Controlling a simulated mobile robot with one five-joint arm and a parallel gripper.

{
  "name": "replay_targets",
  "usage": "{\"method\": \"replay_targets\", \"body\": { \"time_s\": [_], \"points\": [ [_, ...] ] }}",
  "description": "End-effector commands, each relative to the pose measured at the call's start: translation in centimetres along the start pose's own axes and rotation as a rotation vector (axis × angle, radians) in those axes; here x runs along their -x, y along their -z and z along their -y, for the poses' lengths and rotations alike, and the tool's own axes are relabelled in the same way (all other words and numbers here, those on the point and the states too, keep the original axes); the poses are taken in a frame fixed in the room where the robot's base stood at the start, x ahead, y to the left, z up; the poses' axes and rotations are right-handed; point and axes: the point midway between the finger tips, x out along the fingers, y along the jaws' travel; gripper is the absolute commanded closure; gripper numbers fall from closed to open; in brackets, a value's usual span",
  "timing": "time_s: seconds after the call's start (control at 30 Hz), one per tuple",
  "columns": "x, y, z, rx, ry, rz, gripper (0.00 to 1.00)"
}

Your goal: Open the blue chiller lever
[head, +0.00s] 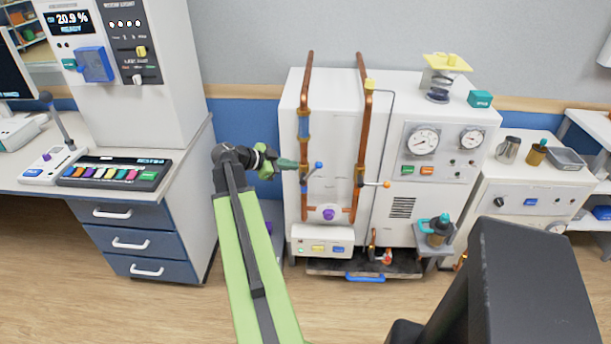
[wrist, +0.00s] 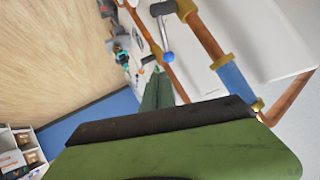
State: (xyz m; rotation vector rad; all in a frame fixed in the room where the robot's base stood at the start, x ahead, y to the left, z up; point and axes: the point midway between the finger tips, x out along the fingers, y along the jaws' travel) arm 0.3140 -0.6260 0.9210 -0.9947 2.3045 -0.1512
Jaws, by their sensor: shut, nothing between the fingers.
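The blue chiller lever (head: 313,170) sits on the left copper pipe of the white chiller cabinet. Its short grey handle slants up and to the right, ending in a blue ball. In the wrist view the lever (wrist: 168,50) shows with its handle and blue ball above my fingertips. My gripper (head: 294,164) is shut and empty, its green fingers pointing right toward the lever's pipe, just left of the handle. In the wrist view my gripper (wrist: 158,92) appears below the ball. I cannot tell whether the fingertips touch the pipe or lever.
A blue band (head: 303,125) wraps the left pipe above the lever. A drawer desk (head: 140,242) stands left, and a gauge panel (head: 440,145) is at the right. Floor is open in front.

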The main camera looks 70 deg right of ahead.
Motion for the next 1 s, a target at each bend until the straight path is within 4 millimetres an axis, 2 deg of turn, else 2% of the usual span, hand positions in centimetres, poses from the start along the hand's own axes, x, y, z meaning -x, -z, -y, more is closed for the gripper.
{"method": "replay_targets", "body": {
  "time_s": [0.03, 0.17, 0.53, 0.67, 1.0],
  "points": [
    [1.4, -1.5, 0.4, 0.015, 0.024, 0.010, 1.00],
    [3.3, -3.2, 1.0, 0.033, 0.055, 0.024, 1.00],
    [3.4, -3.4, 1.1, 0.035, 0.058, 0.027, 1.00],
    [1.9, -3.6, 1.1, 0.034, 0.056, 0.027, 1.00],
    [-5.4, -4.1, 1.5, 0.033, 0.055, 0.027, 1.00]
  ]
}}
